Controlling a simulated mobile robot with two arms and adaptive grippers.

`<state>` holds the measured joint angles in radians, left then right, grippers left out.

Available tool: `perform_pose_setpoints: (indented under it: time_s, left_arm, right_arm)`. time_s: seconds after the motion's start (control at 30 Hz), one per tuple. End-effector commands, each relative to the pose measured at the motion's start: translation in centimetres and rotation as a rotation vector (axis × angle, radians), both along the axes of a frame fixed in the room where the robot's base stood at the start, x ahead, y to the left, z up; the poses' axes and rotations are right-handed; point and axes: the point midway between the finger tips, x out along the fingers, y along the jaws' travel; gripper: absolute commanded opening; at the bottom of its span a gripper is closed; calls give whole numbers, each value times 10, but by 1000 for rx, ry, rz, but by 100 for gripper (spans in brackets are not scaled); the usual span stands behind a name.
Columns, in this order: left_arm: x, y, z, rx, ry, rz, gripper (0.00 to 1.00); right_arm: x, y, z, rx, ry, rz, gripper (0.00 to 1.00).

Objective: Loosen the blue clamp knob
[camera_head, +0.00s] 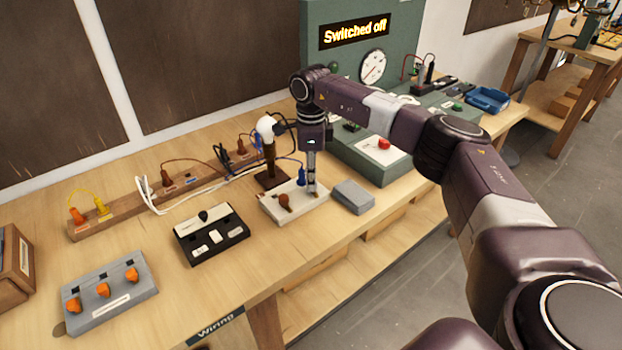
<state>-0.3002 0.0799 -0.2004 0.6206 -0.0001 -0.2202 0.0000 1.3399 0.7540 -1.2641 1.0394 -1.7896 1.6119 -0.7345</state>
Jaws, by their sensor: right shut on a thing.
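A white terminal block (270,211) sits on the bench near the middle, with an orange-brown knob (285,200) on its left part. My right gripper (312,190) points straight down over the right part of this block. It is shut on what appears to be the blue clamp knob, which the fingers hide. A blue plug-like piece (301,175) with a blue wire stands just left of the fingers. My left gripper is out of view.
A lamp (268,130) stands behind the block. A grey box (353,196) lies to its right, a black switch panel (212,236) to its left. A grey panel with orange knobs (108,292) is at front left. A sign (354,34) reads "Switched off". Bare bench lies between the panels.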

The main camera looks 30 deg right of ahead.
Motion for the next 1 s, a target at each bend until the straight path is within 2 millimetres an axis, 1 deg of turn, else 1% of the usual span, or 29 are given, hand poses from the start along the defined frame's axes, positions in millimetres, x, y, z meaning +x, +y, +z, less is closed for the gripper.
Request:
perform_pose_setpoints:
  time_s: [0.2,0.4,0.97,1.0]
  left_arm:
    - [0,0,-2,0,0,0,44]
    - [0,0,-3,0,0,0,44]
    - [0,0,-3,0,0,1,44]
    - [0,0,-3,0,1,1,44]
  right_arm:
    - [2,-1,2,-1,-7,127,0]
    - [2,0,3,0,-8,196,0]
    - [2,0,3,-1,-7,226,0]
    - [2,0,3,-1,-7,226,20]
